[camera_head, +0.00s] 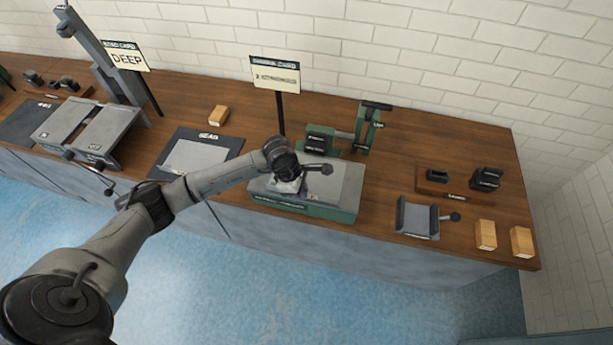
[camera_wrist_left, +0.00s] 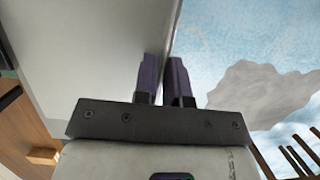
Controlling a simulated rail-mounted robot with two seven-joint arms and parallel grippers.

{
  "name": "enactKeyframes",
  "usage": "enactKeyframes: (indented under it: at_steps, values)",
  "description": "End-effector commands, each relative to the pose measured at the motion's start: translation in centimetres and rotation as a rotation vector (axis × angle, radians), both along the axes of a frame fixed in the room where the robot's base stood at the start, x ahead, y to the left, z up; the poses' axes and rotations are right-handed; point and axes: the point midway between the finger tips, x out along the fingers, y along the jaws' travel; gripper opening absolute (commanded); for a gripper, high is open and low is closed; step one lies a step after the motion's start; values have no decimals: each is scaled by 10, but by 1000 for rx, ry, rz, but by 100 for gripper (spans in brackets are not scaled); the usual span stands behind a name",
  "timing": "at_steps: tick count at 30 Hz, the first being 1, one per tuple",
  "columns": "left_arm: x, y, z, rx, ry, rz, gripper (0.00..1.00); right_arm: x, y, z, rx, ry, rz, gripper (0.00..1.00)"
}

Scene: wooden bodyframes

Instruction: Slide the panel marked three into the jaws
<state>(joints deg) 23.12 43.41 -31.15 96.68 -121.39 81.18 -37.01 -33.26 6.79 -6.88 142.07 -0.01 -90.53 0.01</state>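My left gripper (camera_head: 288,185) is low over the grey top of a green-based bench unit (camera_head: 345,187), at its left part. In the left wrist view the two dark fingers (camera_wrist_left: 165,80) stand close together with a narrow gap. A large light grey flat surface (camera_wrist_left: 95,50) fills the left of that view, and its edge runs down to the fingers. I cannot tell whether they grip it. Behind the unit is a green clamp-like fixture (camera_head: 372,125) with an upright post and a horizontal bar. No number three is readable on any panel. My right gripper is not in view.
A dark mat with a light grey plate (camera_head: 195,157) lies left of the unit, and a grey two-plate fixture (camera_head: 85,130) is farther left. Signs (camera_head: 275,75) stand behind. A grey tray (camera_head: 417,218), wooden blocks (camera_head: 486,235) and a rack (camera_head: 450,190) are at right.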

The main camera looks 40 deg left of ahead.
Motion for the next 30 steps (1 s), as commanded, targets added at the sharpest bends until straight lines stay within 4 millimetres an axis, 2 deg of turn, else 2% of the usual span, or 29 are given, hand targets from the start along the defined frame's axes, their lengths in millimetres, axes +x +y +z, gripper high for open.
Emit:
enactKeyframes:
  at_steps: [1,3,15,30]
  values:
    - [0,0,0,0,0,0,7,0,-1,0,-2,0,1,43]
    - [0,0,0,0,0,0,0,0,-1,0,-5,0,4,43]
    - [1,0,0,0,-2,1,0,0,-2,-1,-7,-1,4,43]
    - [14,7,-1,2,-2,0,0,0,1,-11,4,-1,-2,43]
